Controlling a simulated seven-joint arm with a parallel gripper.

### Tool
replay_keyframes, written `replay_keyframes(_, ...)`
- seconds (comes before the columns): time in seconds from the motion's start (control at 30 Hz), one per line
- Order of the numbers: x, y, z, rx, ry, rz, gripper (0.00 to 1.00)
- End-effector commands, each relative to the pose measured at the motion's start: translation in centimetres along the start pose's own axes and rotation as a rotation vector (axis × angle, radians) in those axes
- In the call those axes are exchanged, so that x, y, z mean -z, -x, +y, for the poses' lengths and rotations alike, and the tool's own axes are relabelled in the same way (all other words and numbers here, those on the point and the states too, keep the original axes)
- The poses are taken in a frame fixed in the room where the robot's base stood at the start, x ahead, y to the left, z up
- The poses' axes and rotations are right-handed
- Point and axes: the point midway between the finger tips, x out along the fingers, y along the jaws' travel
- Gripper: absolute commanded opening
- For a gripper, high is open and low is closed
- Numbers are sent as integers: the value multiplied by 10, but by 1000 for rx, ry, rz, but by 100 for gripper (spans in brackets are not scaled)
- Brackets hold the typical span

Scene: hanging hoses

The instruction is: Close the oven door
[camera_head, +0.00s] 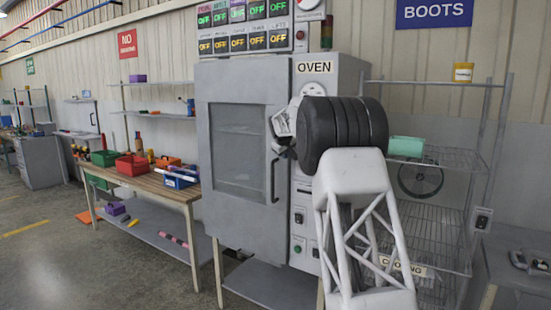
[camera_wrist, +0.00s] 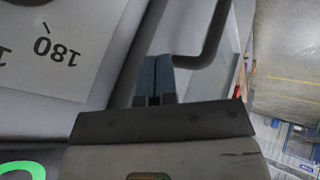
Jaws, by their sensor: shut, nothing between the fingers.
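The grey oven door (camera_head: 238,90), with a dark window and a vertical handle (camera_head: 273,180) at its right side, covers the oven front in the head view. It looks shut or nearly so; I cannot tell whether it sits fully flush. My gripper (camera_head: 277,150) is at the door's right edge, by the upper part of the handle. In the wrist view my gripper (camera_wrist: 164,62) has its two blue-grey fingers together and empty. The grey handle (camera_wrist: 216,40) curves just right of and beyond the fingertips; contact cannot be made out. My wrist hides part of the oven's control panel.
The oven's dial plate (camera_wrist: 50,45) is left of my fingers in the wrist view. A workbench (camera_head: 130,180) with coloured bins stands left of the oven. A wire rack (camera_head: 440,215) stands to the right. Open floor (camera_head: 60,250) lies at the front left.

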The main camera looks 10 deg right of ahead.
Motion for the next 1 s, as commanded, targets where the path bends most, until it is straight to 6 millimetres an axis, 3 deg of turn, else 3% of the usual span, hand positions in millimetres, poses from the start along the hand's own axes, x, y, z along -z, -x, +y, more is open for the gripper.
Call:
replay_keyframes(0.3,2,-17,29,-6,-2,5,0)
replay_keyframes(0.77,0,-18,29,-7,-1,1,0)
replay_keyframes(1.0,-2,-12,19,-4,1,-1,0)
